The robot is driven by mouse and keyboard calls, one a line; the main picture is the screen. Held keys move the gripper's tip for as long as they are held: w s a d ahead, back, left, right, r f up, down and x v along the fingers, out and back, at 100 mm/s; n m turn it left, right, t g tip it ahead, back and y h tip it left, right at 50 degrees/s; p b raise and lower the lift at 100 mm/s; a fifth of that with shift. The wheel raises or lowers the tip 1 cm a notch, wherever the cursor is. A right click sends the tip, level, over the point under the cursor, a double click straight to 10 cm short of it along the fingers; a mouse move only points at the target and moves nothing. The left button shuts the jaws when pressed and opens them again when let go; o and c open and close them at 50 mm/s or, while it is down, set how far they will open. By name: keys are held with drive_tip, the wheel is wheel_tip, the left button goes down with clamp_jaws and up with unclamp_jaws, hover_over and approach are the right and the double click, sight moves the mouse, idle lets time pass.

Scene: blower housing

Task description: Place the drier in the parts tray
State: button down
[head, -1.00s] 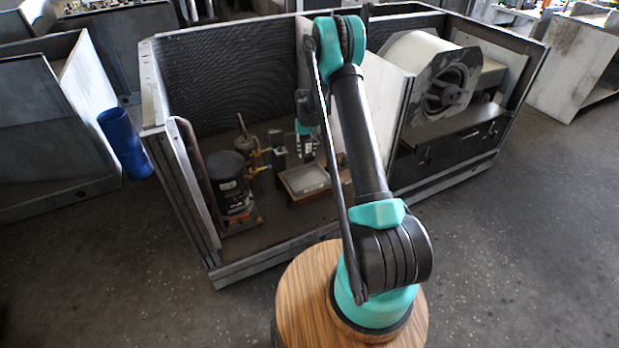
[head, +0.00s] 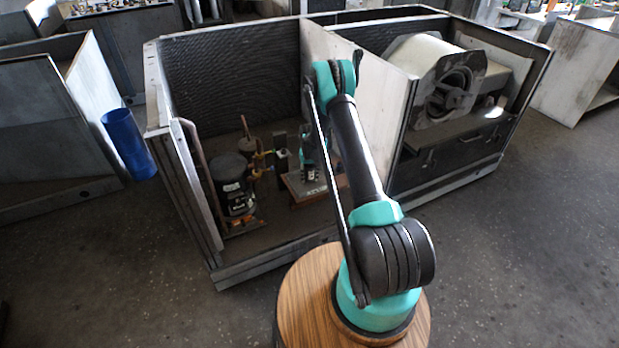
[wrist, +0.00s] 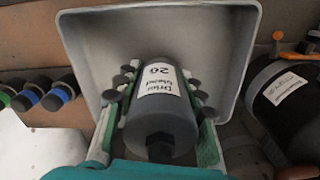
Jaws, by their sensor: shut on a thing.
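The drier (wrist: 160,125) is a dark grey cylinder with a white label. In the wrist view it lies between the green-and-black fingers of my gripper (wrist: 160,84), which is shut on it. The parts tray (wrist: 238,55) is a pale grey, shallow open box. It shows behind and beyond the drier, and the drier overlaps its inside in this view. I cannot tell whether the drier touches the tray floor. In the head view my gripper (head: 311,174) is low in the left bay at the tray, and the drier is not clearly visible there.
A black compressor (head: 231,185) with copper fittings stands left of the tray. A pale divider panel (head: 350,65) rises to the right, with the blower (head: 445,85) beyond it. The housing's front edge (head: 270,262) lies between my base and the bay. A blue cylinder (head: 128,143) is outside, left.

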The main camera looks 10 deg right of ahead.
drive_tip(key=c, duration=1)
unclamp_jaws()
drive_tip(key=shift+f, duration=0.1)
drive_tip(key=shift+o, duration=0.2)
wheel_tip(320, 180, up, 12)
drive_tip(key=shift+r, duration=0.2)
drive_tip(key=s+d+r+t, duration=0.2)
drive_tip(key=s+d+r, duration=0.1)
drive_tip(key=s+r, duration=1.65)
drive_tip(key=s+d+r+t, duration=0.1)
drive_tip(key=s+r+t, duration=0.1)
drive_tip(key=s, duration=2.1)
drive_tip(key=shift+s+d+r+m, duration=0.15)
drive_tip(key=shift+d+r+m, duration=0.05)
drive_tip(key=shift+m, duration=0.1)
